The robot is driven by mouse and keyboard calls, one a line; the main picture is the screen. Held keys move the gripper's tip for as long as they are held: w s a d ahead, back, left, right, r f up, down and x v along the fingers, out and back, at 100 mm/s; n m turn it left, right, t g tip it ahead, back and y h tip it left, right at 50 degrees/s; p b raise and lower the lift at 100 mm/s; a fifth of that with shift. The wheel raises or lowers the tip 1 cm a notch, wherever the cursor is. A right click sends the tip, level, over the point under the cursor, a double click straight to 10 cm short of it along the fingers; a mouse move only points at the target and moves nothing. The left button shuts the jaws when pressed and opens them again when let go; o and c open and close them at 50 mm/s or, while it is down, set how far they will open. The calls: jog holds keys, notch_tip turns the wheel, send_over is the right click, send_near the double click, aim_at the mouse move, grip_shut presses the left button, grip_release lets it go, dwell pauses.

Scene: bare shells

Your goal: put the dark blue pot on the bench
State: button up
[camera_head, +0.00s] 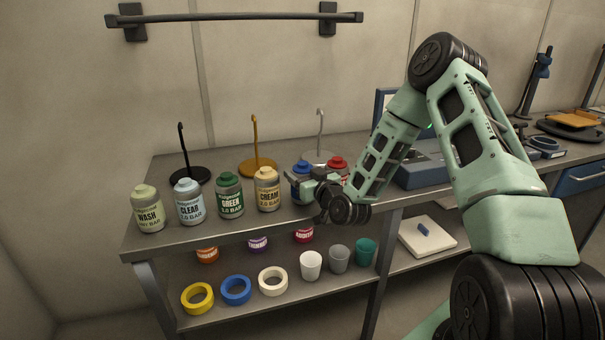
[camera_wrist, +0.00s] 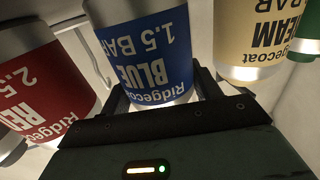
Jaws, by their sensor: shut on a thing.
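The blue pot (camera_head: 301,166) has a blue lid and stands in the row of pots at the bench top (camera_head: 185,240). In the wrist view the pot (camera_wrist: 150,55) shows a blue label reading BLUE 1.5 BAR, upside down, between my two fingers. My gripper (camera_head: 303,187) is shut on this pot. The gripper and wrist hide most of its body in the head view. I cannot tell whether its base touches the bench.
A red pot (camera_head: 337,163) is close on the right and a cream pot (camera_head: 267,189) close on the left. Green (camera_head: 230,196), clear (camera_head: 190,202) and wash (camera_head: 147,209) pots continue leftward. Three hook stands (camera_head: 257,164) are behind. Cups and tape rolls fill the lower shelf.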

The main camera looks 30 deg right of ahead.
jog(key=shift+f, duration=0.15)
jog(key=o, duration=1.2)
